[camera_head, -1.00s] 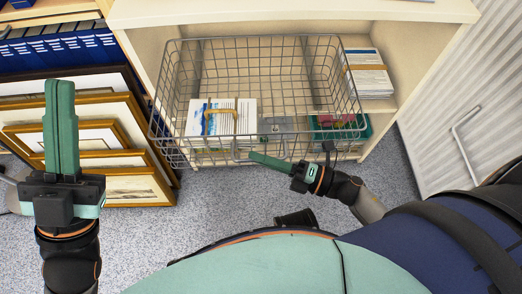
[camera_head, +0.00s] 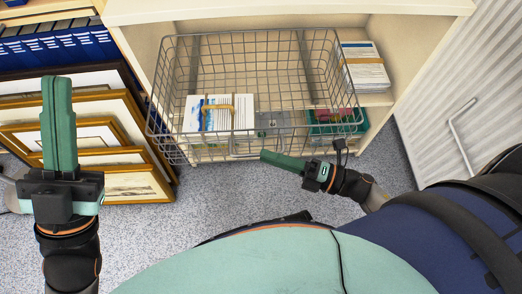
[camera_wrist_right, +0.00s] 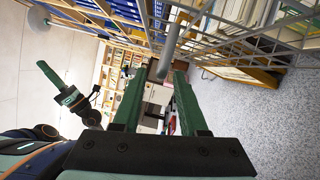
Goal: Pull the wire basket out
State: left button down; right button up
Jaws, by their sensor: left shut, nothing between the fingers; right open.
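The grey wire basket (camera_head: 250,42) sticks out of the pale cabinet, with a banded paper stack (camera_head: 220,113), a grey box (camera_head: 272,122) and a green item (camera_head: 340,124) inside. A grey handle loop (camera_head: 240,148) is on its front. My right gripper (camera_head: 266,156) is just to the right of this handle, below the basket's front. In the right wrist view the gripper (camera_wrist_right: 159,73) is open, and a grey bar (camera_wrist_right: 172,42) stands between and beyond its fingertips; contact cannot be told. My left gripper (camera_head: 57,82) is shut and empty at the left, away from the basket.
Framed prints (camera_head: 125,185) lean at the left, close to my left gripper. Banded papers (camera_head: 364,68) lie on the cabinet shelf right of the basket. A ribbed white panel with a handle (camera_head: 462,135) stands at the right. Speckled floor (camera_head: 215,195) in front is open.

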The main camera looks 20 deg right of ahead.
jog(key=v, duration=0.9)
jog(key=shift+p, duration=0.4)
jog(key=shift+d, duration=0.1)
